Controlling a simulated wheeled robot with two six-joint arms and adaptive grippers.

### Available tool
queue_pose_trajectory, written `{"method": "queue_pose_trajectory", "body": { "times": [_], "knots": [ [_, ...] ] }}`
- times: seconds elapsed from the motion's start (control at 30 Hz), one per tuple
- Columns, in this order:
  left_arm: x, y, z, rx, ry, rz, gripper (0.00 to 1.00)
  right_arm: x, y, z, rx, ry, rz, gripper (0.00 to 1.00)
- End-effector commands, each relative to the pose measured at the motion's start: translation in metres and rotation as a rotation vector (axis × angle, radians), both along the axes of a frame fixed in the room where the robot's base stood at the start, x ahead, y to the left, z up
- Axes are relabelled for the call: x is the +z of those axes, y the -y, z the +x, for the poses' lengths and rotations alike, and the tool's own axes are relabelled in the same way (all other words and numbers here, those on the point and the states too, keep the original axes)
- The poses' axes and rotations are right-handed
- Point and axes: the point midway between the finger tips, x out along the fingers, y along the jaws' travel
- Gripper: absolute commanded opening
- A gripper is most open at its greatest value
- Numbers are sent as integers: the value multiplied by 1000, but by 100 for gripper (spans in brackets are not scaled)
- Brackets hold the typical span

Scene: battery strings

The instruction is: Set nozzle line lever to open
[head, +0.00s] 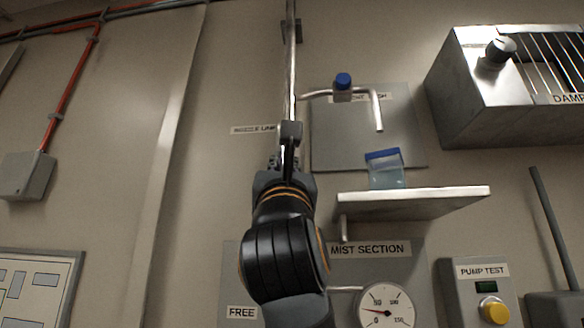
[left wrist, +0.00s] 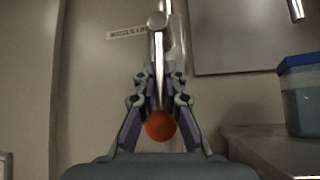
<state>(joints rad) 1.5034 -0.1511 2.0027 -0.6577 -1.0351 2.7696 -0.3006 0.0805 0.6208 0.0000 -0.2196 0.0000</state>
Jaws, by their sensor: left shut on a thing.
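The nozzle line pipe (head: 291,60) runs down the wall to a metal valve (head: 290,131) beside a label (head: 253,129) reading roughly "NOZZLE LINE". In the left wrist view, the lever (left wrist: 159,88) extends from the valve's round hub (left wrist: 157,20) toward the camera and ends in an orange-red knob (left wrist: 160,126). My left gripper (head: 285,164) is just below the valve in the head view. Its fingers (left wrist: 160,78) are shut around the lever, with the knob between them. In the head view my gripper hides most of the lever. My right gripper is not in view.
A metal shelf (head: 415,203) with a blue-lidded container (head: 385,170) juts out to the right of my gripper. A bent spout pipe with a blue knob (head: 343,81) is above it. A gauge (head: 386,306) and pump test box (head: 480,292) sit lower right.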

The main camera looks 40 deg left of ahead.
Motion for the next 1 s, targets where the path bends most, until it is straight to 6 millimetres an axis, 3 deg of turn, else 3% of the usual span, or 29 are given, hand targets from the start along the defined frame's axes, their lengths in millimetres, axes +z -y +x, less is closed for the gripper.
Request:
{"method": "queue_pose_trajectory", "body": {
  "times": [0.63,0.67,0.8,1.0],
  "knots": [
    [0,0,-5,-1,22,-40,0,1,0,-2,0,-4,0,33],
    [0,0,-5,-1,22,-40,13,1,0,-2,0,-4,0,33],
    [0,0,-6,1,23,-40,32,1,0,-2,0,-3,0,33],
    [0,0,-6,0,24,-39,33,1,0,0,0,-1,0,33]
  ]
}}
